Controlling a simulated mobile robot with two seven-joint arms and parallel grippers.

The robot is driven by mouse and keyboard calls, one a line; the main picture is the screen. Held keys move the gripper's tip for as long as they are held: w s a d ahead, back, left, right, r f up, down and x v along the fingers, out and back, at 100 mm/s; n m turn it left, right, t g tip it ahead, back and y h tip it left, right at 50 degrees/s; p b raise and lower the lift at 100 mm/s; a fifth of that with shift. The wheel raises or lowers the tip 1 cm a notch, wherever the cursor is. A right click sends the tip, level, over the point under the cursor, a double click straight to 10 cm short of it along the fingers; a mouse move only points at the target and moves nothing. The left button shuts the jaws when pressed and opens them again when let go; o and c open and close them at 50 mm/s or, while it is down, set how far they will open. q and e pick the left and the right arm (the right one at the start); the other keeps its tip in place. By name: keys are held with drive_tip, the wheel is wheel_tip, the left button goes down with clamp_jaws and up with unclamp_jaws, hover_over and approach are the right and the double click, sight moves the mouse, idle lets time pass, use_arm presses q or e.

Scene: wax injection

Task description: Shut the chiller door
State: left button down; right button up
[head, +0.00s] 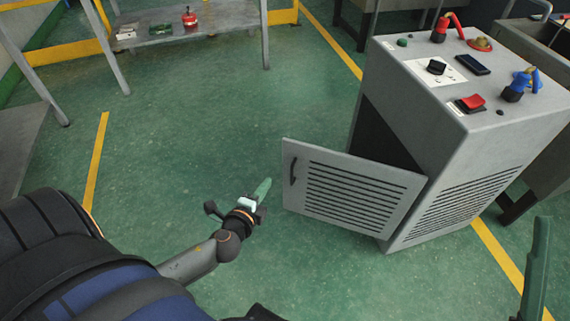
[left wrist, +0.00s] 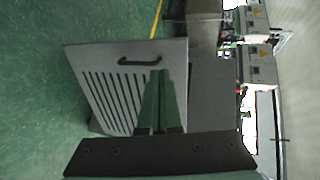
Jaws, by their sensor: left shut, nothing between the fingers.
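The chiller is a grey cabinet (head: 470,130) at the right of the head view. Its louvred door (head: 350,190) stands open, swung out to the left, with the dark inside showing behind it. A dark handle (head: 293,171) is near the door's free edge. My left gripper (head: 264,187) is shut and empty, a little left of that edge and apart from it in the head view. In the left wrist view its green fingers (left wrist: 160,100) overlap the door (left wrist: 105,90), just below the handle (left wrist: 139,61). My right gripper (head: 538,265) shows only partly at the lower right edge.
Controls, a red valve (head: 446,26) and a blue valve (head: 520,84) are on the cabinet top. A low shelf (head: 185,20) with small items stands at the back left. The green floor left of the door is clear.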

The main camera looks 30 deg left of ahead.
use_arm(q)
drive_tip(key=b, duration=0.2)
approach(287, 152)
drive_tip(key=x, duration=0.5)
drive_tip(key=shift+f, duration=0.3)
drive_tip(key=shift+w+a, duration=0.2)
drive_tip(key=shift+w, duration=0.5)
drive_tip(key=shift+b, duration=0.3)
